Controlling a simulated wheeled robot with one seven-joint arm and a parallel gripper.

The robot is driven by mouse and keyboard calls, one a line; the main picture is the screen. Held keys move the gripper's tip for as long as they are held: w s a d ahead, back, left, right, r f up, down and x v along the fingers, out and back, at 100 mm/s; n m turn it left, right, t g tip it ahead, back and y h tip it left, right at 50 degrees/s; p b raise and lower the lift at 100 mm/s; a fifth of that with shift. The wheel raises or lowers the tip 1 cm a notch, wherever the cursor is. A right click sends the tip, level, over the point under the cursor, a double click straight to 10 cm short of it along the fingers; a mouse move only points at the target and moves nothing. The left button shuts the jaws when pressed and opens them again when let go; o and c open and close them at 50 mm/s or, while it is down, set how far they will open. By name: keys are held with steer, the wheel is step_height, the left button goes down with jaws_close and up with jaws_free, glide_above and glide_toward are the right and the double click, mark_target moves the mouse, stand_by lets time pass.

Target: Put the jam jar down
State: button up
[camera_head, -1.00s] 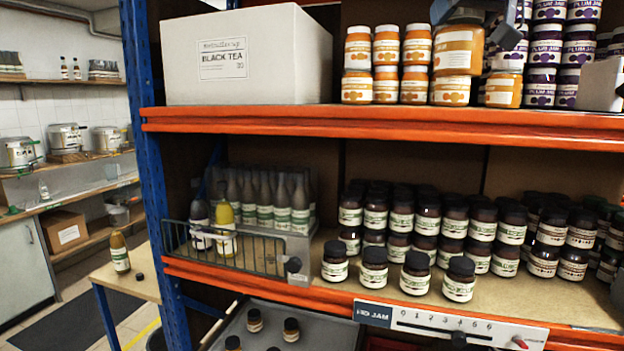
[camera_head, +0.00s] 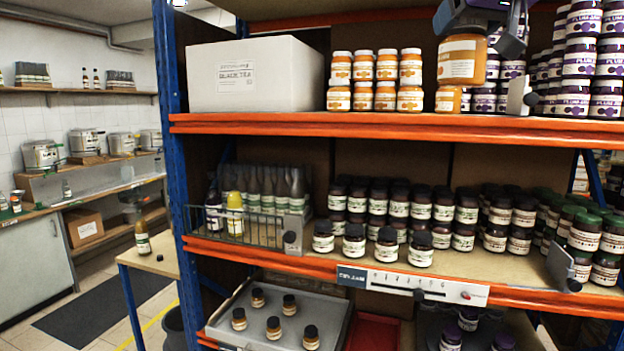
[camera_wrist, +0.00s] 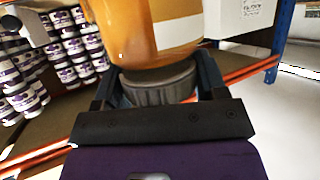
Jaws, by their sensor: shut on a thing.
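The jam jar (camera_head: 461,60), orange with a pale label, hangs from my gripper (camera_head: 485,14) in the head view. It is in front of the top shelf, right of the small orange jars (camera_head: 385,80) and left of the plum jam stacks. In the wrist view, the jar (camera_wrist: 135,28) shows large, with its grey lid (camera_wrist: 158,84) between the two fingers of my gripper (camera_wrist: 158,82). The fingers are shut on the lid. An orange jar (camera_head: 447,101) shows just below the held jar, partly hidden. I cannot tell the gap between them.
The top shelf's orange front edge (camera_head: 390,125) runs below the held jar. A white box (camera_head: 257,75) stands left. Plum jam jars (camera_head: 590,60) are stacked close on the right, with a pale divider (camera_head: 521,96) before them. Dark jars (camera_head: 415,210) fill the shelf below.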

steer(key=shift+s+f, duration=0.1)
steer(key=shift+s, duration=0.15)
steer(key=w+d+f+h, duration=0.1)
steer(key=w+f, duration=0.6)
steer(key=f, duration=0.3)
steer(key=w+d+f+m, duration=0.1)
steer(key=w+d+f, duration=0.1)
steer(key=w+f, duration=0.65)
steer(key=w+d+f+h, duration=0.1)
steer(key=w+f, duration=0.5)
steer(key=f, duration=0.6)
step_height(320, 180, down, 17)
steer(key=d, duration=0.2)
steer(key=s+f, duration=0.5)
steer(key=f, duration=0.7)
steer(key=s+d+f, duration=0.1)
steer(key=s+f, duration=0.5)
steer(key=f, duration=0.6)
steer(key=shift+s+f+m, duration=0.2)
steer(key=shift+f+m, duration=0.1)
steer(key=shift+m, duration=0.1)
